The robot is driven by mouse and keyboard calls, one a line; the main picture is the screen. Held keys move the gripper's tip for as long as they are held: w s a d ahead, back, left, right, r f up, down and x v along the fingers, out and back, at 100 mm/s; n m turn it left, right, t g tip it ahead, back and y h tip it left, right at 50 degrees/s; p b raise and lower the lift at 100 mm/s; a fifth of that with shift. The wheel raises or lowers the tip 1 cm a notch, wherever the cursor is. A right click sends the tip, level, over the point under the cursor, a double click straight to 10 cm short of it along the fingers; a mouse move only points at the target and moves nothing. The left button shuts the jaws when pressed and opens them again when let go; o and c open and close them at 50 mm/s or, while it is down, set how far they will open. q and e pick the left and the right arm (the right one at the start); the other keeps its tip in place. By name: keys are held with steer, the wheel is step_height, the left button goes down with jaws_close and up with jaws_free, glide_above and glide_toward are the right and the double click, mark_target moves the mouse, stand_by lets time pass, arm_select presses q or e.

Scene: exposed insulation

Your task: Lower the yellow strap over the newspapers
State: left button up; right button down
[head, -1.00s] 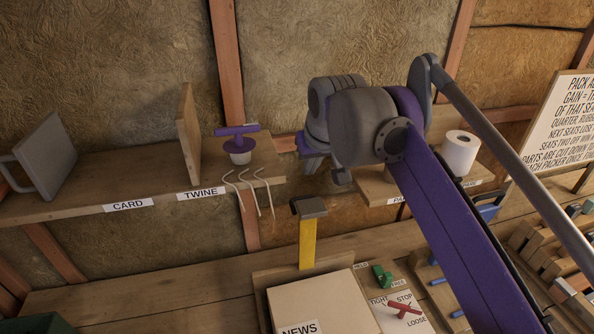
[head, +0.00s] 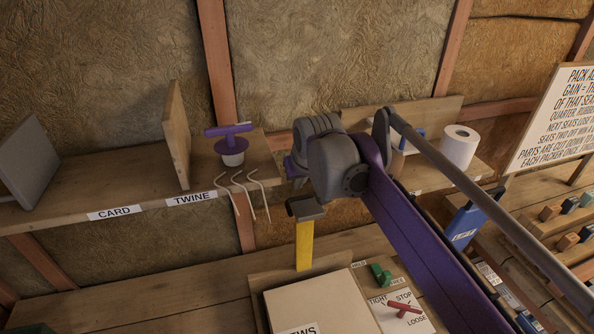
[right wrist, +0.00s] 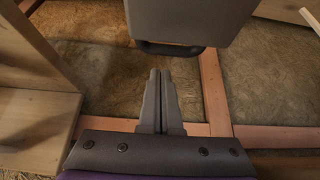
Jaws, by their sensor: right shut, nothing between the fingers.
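The yellow strap (head: 304,246) stands upright at the back edge of the news bay, with a dark grey head (head: 306,208) on top. The newspapers (head: 318,306) appear as a flat tan stack or block in front of it, behind a label partly cut off at the bottom edge. My right gripper (head: 298,182) is just above and behind the strap's head, mostly hidden by my own wrist. In the right wrist view its fingers (right wrist: 161,100) are shut and empty. A grey block with a dark bar (right wrist: 180,30) lies beyond the fingertips; I cannot tell if it is the strap's head. My left gripper is out of view.
A shelf with CARD and TWINE labels (head: 140,207) holds a purple-handled twine pot (head: 230,145) and hooks. A red lever (head: 403,307) on a TIGHT/STOP/LOOSE plate and a green block (head: 380,275) sit right of the newspapers. A white roll (head: 460,147) stands at the right.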

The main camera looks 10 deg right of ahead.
steer(key=shift+s+f, duration=0.15)
steer(key=shift+s, duration=0.7)
steer(key=shift+s, duration=0.2)
